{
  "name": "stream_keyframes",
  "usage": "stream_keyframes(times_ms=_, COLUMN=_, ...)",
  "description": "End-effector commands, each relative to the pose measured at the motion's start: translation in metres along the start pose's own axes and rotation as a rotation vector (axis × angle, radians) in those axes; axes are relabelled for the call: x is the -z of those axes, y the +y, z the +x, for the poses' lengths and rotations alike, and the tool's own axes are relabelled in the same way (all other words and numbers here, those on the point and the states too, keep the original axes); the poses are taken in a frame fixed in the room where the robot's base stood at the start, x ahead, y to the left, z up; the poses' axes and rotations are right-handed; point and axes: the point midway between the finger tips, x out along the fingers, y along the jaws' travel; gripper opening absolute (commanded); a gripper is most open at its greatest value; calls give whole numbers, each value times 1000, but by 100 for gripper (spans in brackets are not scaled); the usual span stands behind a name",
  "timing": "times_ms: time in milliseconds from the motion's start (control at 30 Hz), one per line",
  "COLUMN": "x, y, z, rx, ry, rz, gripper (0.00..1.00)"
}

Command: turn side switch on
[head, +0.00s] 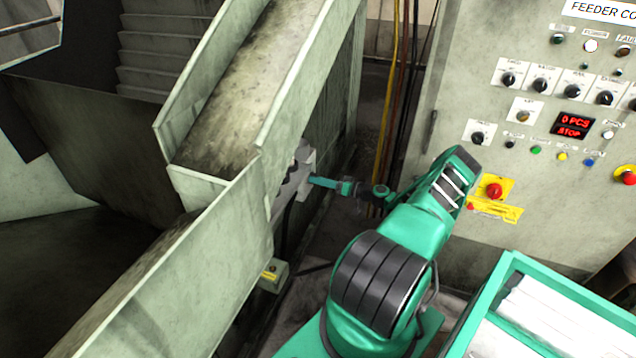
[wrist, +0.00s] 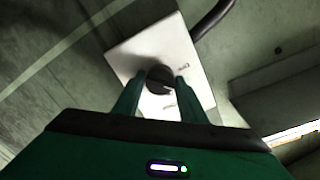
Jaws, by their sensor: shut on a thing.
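The side switch is a dark round knob (wrist: 160,79) on a pale square plate (wrist: 192,62), seen in the wrist view. My gripper (wrist: 158,88) has its two green fingers on either side of the knob and is shut on it. Small markings show on the plate, too small to read. In the head view my gripper (head: 318,182) reaches left to a grey box (head: 302,165) on the side of the feeder chute. The knob itself is hidden there.
A control panel (head: 530,130) with knobs, buttons and a red display (head: 573,125) stands at the right. The feeder chute (head: 235,90) slopes through the left. A small box (head: 273,275) sits low on the machine side. A green-rimmed bin (head: 515,262) stands at lower right.

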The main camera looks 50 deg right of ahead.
Motion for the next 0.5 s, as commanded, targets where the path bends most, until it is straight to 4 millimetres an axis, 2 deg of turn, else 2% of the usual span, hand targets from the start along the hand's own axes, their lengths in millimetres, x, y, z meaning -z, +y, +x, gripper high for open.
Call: stream_keyframes(times_ms=500, x=5, y=3, z=-1, rx=1, ry=-29, rz=472, gripper=16)
